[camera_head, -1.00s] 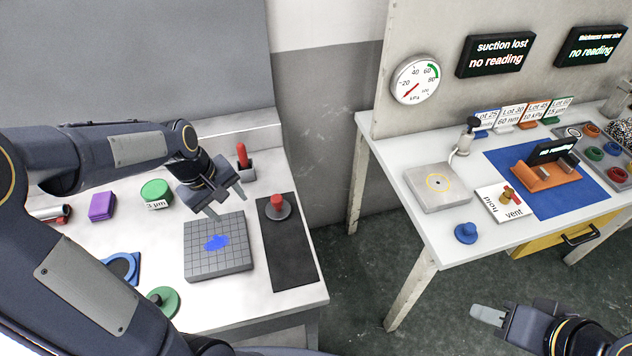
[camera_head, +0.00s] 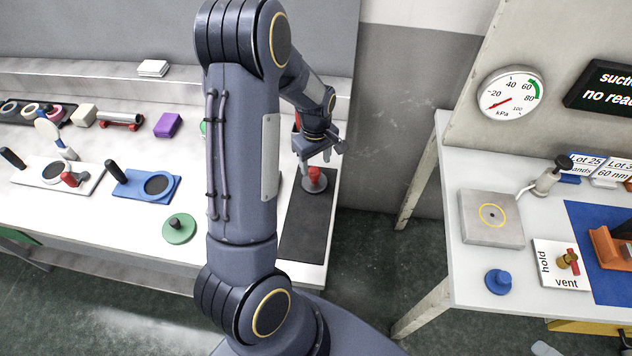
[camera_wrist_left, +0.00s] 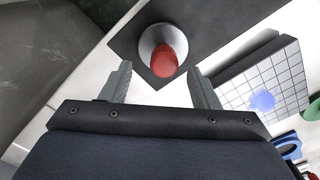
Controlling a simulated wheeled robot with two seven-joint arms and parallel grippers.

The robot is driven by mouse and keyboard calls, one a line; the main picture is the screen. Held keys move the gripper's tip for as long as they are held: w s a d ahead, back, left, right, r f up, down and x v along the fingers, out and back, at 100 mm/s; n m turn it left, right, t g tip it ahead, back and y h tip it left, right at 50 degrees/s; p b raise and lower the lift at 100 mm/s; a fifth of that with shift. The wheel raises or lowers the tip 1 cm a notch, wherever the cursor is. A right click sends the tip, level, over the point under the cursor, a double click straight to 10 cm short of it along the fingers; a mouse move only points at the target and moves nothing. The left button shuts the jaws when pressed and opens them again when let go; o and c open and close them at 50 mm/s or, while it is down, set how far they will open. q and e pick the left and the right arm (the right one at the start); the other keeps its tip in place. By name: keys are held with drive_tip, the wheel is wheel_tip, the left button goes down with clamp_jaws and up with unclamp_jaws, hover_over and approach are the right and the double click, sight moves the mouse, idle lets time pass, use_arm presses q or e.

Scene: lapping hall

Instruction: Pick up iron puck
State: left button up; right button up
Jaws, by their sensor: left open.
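The iron puck, a grey disc with a red knob (camera_head: 314,184), stands on a black mat (camera_head: 305,232) at the right end of the left bench. In the left wrist view the iron puck (camera_wrist_left: 150,40) lies just beyond the fingertips, roughly centred between them. My left gripper (camera_head: 319,157) is open and empty, just above and behind the knob, and does not appear to hold it. It also shows in the left wrist view (camera_wrist_left: 159,75). Only a tip of my right gripper (camera_head: 545,349) shows at the bottom edge; its jaws are cut off.
A green disc with a knob (camera_head: 179,228) and a blue plate (camera_head: 150,185) are further left. A second table holds a grey plate (camera_head: 490,218) and a blue knob (camera_head: 498,281). A gap separates the tables.

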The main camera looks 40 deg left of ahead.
sight(315, 169)
use_arm(q)
drive_tip(key=f, duration=0.1)
drive_tip(key=f+b, duration=0.2)
drive_tip(key=f, duration=0.1)
drive_tip(key=shift+s, duration=0.25)
drive_tip(key=shift+r, duration=0.1)
drive_tip(key=shift+c, duration=0.4)
clamp_jaws()
